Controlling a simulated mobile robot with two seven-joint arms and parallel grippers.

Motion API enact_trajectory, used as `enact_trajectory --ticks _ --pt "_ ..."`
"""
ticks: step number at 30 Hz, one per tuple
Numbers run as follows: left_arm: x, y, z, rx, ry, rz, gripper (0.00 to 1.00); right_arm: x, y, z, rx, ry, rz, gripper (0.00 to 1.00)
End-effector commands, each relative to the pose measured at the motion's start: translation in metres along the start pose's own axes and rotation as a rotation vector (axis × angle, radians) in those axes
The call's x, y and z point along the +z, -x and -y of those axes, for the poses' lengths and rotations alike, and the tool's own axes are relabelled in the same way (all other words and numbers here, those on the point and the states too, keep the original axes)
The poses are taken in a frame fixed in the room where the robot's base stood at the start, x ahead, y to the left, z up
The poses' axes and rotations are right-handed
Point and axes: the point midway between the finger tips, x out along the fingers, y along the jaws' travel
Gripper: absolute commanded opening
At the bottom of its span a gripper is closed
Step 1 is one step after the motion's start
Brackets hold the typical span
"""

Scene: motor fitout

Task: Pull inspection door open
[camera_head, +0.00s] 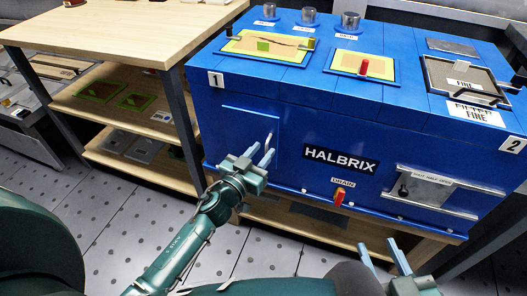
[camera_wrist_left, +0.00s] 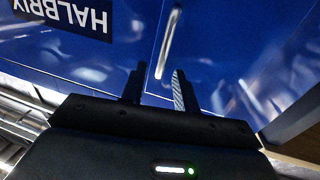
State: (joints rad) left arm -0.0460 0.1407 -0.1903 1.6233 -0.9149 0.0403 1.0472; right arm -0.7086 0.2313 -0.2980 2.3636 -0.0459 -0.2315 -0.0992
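The inspection door (camera_head: 242,125) is a blue panel in the front of the blue HALBRIX machine, below the label 1. It looks flush with the front. Its slim metal handle (camera_head: 269,140) stands near the door's right side; the handle also shows in the left wrist view (camera_wrist_left: 166,40). My left gripper (camera_head: 261,154) is open just at the handle's lower end. In the left wrist view its two fingers (camera_wrist_left: 157,84) stand apart, with the handle's near end between them or just beyond; contact cannot be told. My right gripper (camera_head: 382,255) is open and empty at the bottom, away from the door.
The HALBRIX sign (camera_head: 340,160) and a red drain handle (camera_head: 340,196) are right of the door. A slotted front unit (camera_head: 428,188) with metal rails sits further right. A wooden shelf bench (camera_head: 120,32) stands at left. The floor before the bench is clear.

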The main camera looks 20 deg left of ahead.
Motion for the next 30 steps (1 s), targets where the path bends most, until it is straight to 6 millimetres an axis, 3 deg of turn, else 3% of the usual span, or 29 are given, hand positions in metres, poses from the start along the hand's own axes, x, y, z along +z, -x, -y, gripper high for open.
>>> enact_trajectory --ticks 6,14,25,30 --pt "0.0004 -0.0146 -0.0004 0.000 0.000 0.001 0.30 0.0004 -0.0007 0.0006 0.002 0.004 -0.015 0.38" --pt "0.0001 -0.0153 -0.0004 0.000 0.000 0.001 0.30 -0.0007 -0.0007 0.0008 0.001 0.005 -0.020 0.38" --pt "0.0001 -0.0150 -0.0005 0.000 0.000 0.001 0.00 -0.0001 -0.0007 0.0009 -0.001 0.007 -0.017 0.38" --pt "0.0000 -0.0149 -0.0007 0.001 0.000 0.000 0.00 -0.0002 -0.0008 0.0008 -0.001 0.007 -0.017 0.38"
